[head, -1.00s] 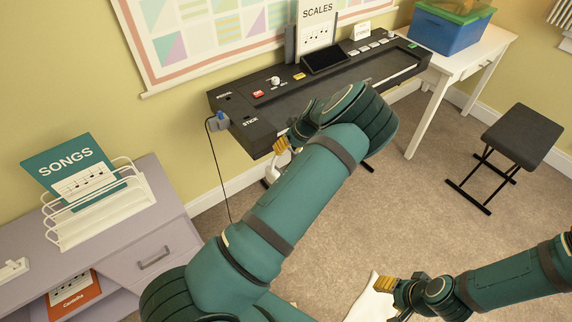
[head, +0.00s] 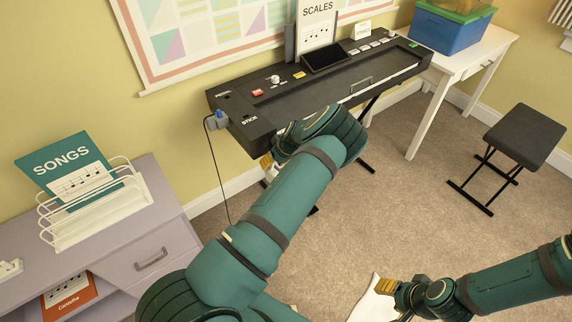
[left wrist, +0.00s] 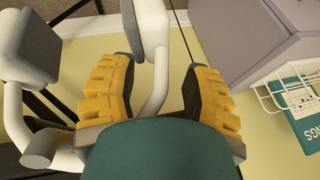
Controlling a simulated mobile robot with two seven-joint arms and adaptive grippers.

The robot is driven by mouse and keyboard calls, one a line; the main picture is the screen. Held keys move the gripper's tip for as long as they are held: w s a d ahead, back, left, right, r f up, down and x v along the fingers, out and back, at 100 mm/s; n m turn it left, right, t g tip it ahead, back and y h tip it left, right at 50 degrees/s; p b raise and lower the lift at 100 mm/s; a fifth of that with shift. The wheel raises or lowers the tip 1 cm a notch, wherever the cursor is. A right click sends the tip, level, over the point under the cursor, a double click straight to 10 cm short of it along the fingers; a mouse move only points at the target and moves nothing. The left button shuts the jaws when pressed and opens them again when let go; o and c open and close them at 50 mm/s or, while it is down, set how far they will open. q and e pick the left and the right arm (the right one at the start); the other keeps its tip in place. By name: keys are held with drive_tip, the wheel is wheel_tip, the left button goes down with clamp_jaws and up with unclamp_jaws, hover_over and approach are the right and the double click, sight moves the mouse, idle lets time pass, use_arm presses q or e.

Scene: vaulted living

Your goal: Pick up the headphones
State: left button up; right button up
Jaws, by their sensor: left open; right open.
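White headphones with grey pads (left wrist: 150,42) show close up in the left wrist view. One pad and part of the white frame stand between the open fingers of my left gripper (left wrist: 160,75); another grey pad is at the left. I cannot tell whether the fingers touch them. In the head view my left gripper (head: 266,161) is below the keyboard's near left corner, and the arm hides most of the headphones there. My right gripper (head: 388,286) is open and empty over the carpet, far from them.
The black keyboard (head: 300,98) stands against the wall, a cable hanging at its left end. A lilac cabinet (head: 160,222) with a songbook rack is at the left. A white table (head: 470,62) and a black stool (head: 524,135) are at the right.

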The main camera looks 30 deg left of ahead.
use_arm(q)
clamp_jaws()
drive_tip(key=shift+r, duration=0.15)
idle(0.4)
